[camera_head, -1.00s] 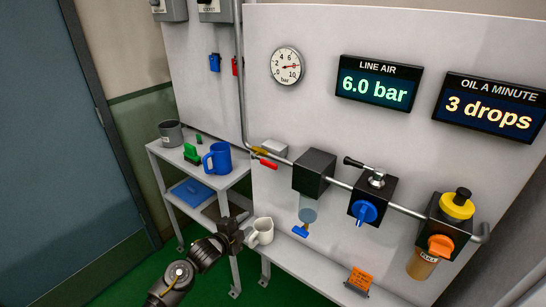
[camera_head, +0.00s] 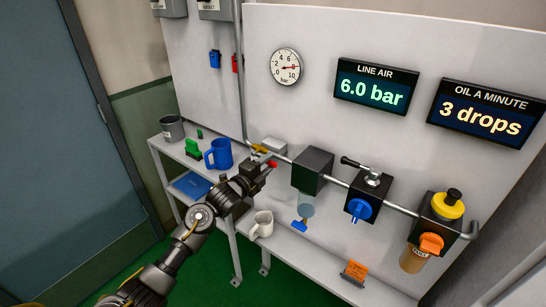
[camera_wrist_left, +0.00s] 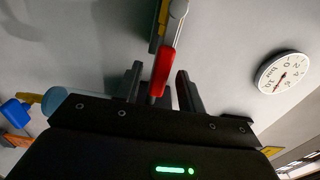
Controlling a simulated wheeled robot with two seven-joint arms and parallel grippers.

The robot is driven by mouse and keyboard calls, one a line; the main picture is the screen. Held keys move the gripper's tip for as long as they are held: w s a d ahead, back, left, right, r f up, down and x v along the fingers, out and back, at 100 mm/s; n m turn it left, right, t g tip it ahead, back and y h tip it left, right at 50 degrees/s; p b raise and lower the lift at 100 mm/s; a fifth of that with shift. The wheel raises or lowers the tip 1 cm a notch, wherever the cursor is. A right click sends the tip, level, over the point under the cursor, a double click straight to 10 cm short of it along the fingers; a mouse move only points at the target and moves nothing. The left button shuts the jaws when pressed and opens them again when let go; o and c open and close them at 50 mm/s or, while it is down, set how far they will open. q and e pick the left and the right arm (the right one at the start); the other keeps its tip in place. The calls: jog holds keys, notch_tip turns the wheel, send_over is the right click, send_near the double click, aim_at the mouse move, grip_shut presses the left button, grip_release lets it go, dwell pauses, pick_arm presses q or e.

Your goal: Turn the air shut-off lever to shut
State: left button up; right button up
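The air shut-off lever has a red handle (camera_head: 272,163) on the pipe at the left of the wall panel, beside a yellow part (camera_head: 259,148). In the left wrist view the red handle (camera_wrist_left: 161,72) points down between my two fingers, its grey stem running upward. My left gripper (camera_head: 266,168) is at the lever; in the wrist view its fingers (camera_wrist_left: 160,88) stand apart on either side of the handle, with a visible gap on the right. I cannot tell whether either finger touches it. My right gripper is not in view.
The line air display (camera_head: 376,88) reads 6.0 bar. A black filter block (camera_head: 312,170), a regulator (camera_head: 369,190) and a lubricator (camera_head: 441,218) sit along the pipe to the right.

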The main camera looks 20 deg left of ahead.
aim_at(268, 163)
pick_arm(q)
jog(key=shift+x, duration=1.75)
grip_shut()
